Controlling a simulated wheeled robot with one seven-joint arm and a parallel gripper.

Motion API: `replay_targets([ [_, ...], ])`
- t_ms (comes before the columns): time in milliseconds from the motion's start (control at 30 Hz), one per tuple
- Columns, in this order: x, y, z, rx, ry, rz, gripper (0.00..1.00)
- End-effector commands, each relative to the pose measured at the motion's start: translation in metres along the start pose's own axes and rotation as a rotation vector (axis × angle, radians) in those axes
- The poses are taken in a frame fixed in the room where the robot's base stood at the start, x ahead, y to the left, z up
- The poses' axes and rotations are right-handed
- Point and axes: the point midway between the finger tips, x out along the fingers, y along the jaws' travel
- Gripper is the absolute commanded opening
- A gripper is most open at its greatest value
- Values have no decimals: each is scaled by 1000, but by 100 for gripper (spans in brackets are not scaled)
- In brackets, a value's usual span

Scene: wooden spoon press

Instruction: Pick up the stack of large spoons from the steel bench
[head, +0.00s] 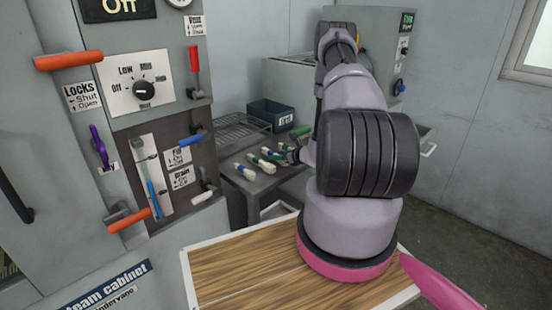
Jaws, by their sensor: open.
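The steel bench (262,184) stands beyond my arm, right of the control cabinet. Several pale bundles with green or dark bands lie on its top. One bundle (244,171) lies nearest the front left, and another (262,163) lies just behind it. More lie to the right, partly hidden by my gripper and arm. They look like stacks of spoons, but they are too small to tell which holds the large ones.
A wire rack (238,129) and a dark blue bin (270,114) are at the bench's back. The cabinet (165,60) with levers and a dial stands close on the left. A grey machine (290,78) is behind. Open floor (470,225) lies to the right.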

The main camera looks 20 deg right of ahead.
Motion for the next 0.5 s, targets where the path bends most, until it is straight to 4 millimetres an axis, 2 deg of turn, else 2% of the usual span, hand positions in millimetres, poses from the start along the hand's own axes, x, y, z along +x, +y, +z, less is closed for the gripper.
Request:
replay_targets([
  [133,14,-1,0,-1,0,-1,57],
  [367,16,-1,0,0,0,-1,57],
  [400,16,-1,0,0,0,-1,49],
  [467,16,-1,0,0,0,-1,26],
  [500,16,-1,0,0,0,-1,11],
])
